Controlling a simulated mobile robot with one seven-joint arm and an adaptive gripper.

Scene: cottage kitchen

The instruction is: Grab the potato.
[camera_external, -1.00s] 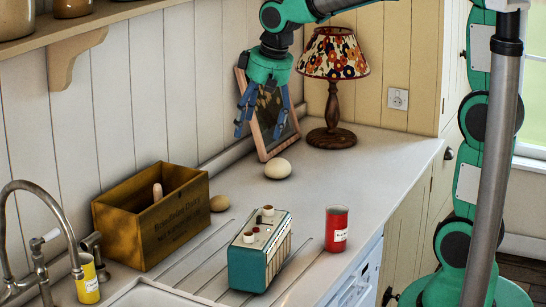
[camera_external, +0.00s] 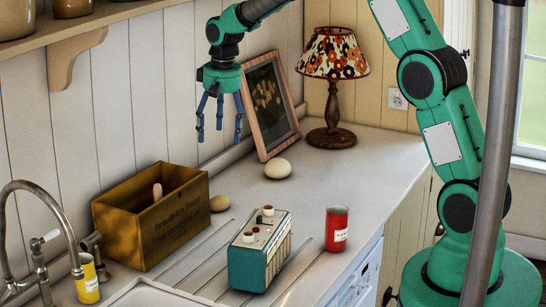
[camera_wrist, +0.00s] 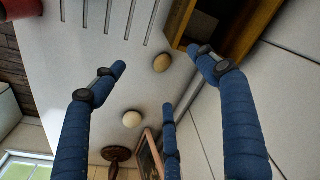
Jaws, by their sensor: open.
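A brown, rounded potato (camera_external: 219,203) lies on the white counter just right of the wooden crate. It also shows in the wrist view (camera_wrist: 162,62), near the crate's corner. A paler, rounded item (camera_external: 278,168) lies farther back, before the picture frame; I cannot tell for sure what it is. It also shows in the wrist view (camera_wrist: 132,118). My gripper (camera_external: 220,128) hangs above the counter with its blue fingers pointing down, open and empty. It is well above the potato, which shows between the spread fingers in the wrist view.
The wooden crate (camera_external: 160,230) stands left of the potato, against the wall side. A teal-and-cream box-like item (camera_external: 262,255) and a red can (camera_external: 337,229) stand in front. A picture frame (camera_external: 270,105) and lamp (camera_external: 332,90) stand behind. The counter's right middle is clear.

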